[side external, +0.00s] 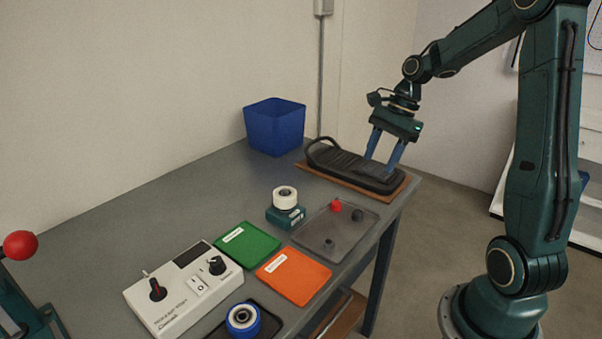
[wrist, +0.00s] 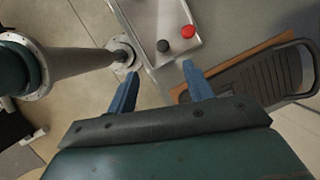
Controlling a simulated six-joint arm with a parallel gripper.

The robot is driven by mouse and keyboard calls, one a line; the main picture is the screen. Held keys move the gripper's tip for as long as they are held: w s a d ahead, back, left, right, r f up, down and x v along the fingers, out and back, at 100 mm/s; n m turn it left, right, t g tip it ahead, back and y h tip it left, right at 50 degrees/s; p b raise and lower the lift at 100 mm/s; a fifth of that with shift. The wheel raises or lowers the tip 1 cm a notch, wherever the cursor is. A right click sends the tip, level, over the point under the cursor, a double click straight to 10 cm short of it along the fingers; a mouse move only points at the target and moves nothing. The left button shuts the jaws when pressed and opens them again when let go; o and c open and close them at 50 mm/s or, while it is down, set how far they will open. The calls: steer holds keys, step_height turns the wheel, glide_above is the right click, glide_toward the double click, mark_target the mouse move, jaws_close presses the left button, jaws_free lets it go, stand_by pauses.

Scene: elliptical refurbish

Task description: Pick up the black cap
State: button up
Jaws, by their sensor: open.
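The black cap (side external: 357,214) lies on a grey tray (side external: 312,234) near the table's right edge, beside a red cap (side external: 336,205). Another small dark piece (side external: 328,243) lies nearer the tray's front. In the wrist view the black cap (wrist: 162,45) and red cap (wrist: 188,31) show beyond the fingertips, on the pale-looking tray (wrist: 150,14). My gripper (side external: 378,164) is open and empty, with blue fingers pointing down over the black pedal-like device, behind the tray in the side view. Its fingers (wrist: 160,69) are spread in the wrist view.
The black pedal-like device (side external: 330,157) rests on a brown board (side external: 404,190). A blue bin (side external: 275,126) stands at the back. A white roll (side external: 285,196), green pad (side external: 246,243), orange pad (side external: 293,275) and control box (side external: 184,288) occupy the table. The left tabletop has free room.

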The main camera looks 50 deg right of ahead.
steer(key=shift+d+f+m, duration=0.65)
steer(key=shift+d+m, duration=0.05)
steer(key=shift+d, duration=0.2)
glide_above(359, 211)
steer(key=s+d, duration=0.1)
steer(key=d, duration=0.1)
steer(key=shift+d+f, duration=0.15)
steer(key=shift+f, duration=3.8)
steer(key=shift+f, duration=0.1)
steer(key=shift+x, duration=2.5)
steer(key=shift+c, duration=0.2)
steer(key=c, duration=1)
